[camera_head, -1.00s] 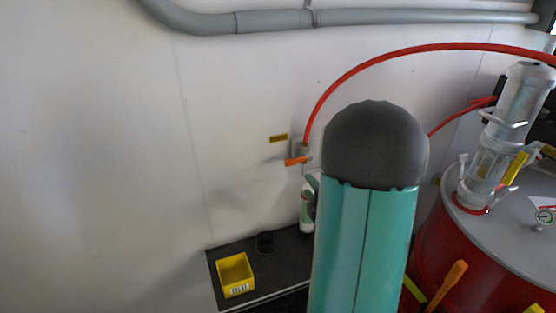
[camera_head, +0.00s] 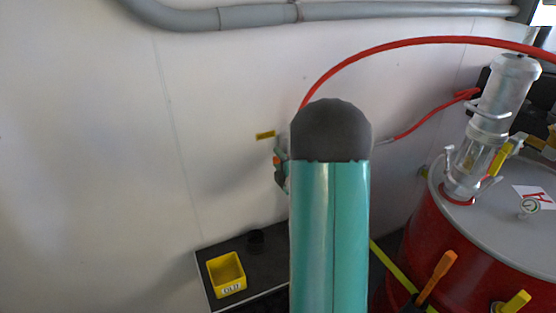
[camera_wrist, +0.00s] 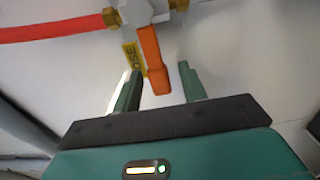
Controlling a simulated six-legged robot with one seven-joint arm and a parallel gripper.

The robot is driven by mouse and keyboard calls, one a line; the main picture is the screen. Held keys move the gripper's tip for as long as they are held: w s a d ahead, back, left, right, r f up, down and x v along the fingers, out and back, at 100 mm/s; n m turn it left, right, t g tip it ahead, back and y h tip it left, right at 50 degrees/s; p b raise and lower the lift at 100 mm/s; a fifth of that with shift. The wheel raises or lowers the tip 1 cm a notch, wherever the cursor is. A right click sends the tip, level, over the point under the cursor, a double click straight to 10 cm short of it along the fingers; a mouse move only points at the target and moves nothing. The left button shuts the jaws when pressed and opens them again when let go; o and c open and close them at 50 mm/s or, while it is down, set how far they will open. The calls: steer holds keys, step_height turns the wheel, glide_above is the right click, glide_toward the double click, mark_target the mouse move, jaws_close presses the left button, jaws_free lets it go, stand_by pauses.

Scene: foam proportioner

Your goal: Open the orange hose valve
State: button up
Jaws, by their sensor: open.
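The orange hose valve handle (camera_wrist: 152,58) hangs from a silver valve body with brass fittings in the wrist view, and a red hose (camera_wrist: 52,28) runs from its left side. My gripper (camera_wrist: 157,82) is open, one finger on each side of the handle's lower end. I cannot tell whether either finger touches it. In the head view my arm hides most of the valve. Only a small orange bit of the handle (camera_head: 277,160) shows beside part of my gripper (camera_head: 282,172).
A yellow label (camera_head: 265,135) is on the white wall beside the valve. A yellow bin (camera_head: 226,274) sits on a dark shelf (camera_head: 257,266) below. A red drum (camera_head: 465,235) stands at right, with another orange handle (camera_head: 438,277) in front. The wall at left is clear.

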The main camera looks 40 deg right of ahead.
steer(key=shift+w+d, duration=0.1)
steer(key=shift+w, duration=0.3)
jaws_close()
